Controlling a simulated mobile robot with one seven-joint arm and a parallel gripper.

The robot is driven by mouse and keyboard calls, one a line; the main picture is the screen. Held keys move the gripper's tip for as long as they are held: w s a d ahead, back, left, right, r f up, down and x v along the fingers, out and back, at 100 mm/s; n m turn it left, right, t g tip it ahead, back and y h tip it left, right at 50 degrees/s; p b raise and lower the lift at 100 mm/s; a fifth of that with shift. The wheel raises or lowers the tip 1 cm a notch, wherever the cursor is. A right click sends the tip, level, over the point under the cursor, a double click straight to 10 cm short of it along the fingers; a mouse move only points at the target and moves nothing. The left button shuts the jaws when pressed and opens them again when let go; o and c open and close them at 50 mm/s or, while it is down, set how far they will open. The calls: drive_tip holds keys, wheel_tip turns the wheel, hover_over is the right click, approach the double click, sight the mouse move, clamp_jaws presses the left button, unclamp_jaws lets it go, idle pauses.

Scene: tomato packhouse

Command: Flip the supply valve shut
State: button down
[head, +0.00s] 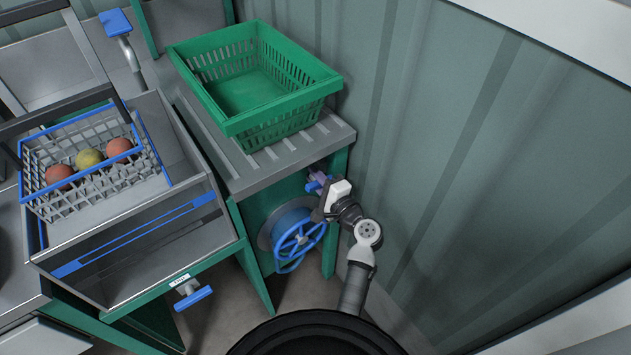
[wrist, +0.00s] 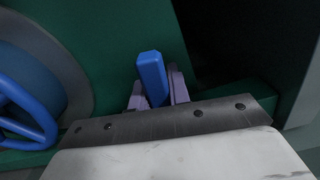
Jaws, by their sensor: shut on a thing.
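A blue lever handle (wrist: 151,76) stands up between my two gripper fingers in the wrist view, in front of a green panel. It is the handle my gripper (wrist: 158,92) is shut on. In the head view my gripper (head: 318,181) reaches the green stand's right end, just below its grey top. Only a little blue of the handle (head: 312,187) shows there. The valve body and pipe behind it are hidden, and I cannot read a label on it. A second blue valve handle (head: 193,298) sits under the sink's front, below a small white label, away from my gripper.
A blue handwheel and hose reel (head: 298,238) is close left of my gripper, also in the wrist view (wrist: 25,105). A green crate (head: 245,90) stands on the grey-topped stand (head: 300,148). A wire basket (head: 90,165) holds three fruits. The corrugated wall (head: 480,150) is close on the right.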

drive_tip(key=shift+n+b, duration=1.05)
drive_tip(key=shift+n, duration=0.15)
drive_tip(key=c, duration=1.3)
unclamp_jaws()
drive_tip(key=b+v, duration=0.2)
drive_tip(key=v, duration=1.2)
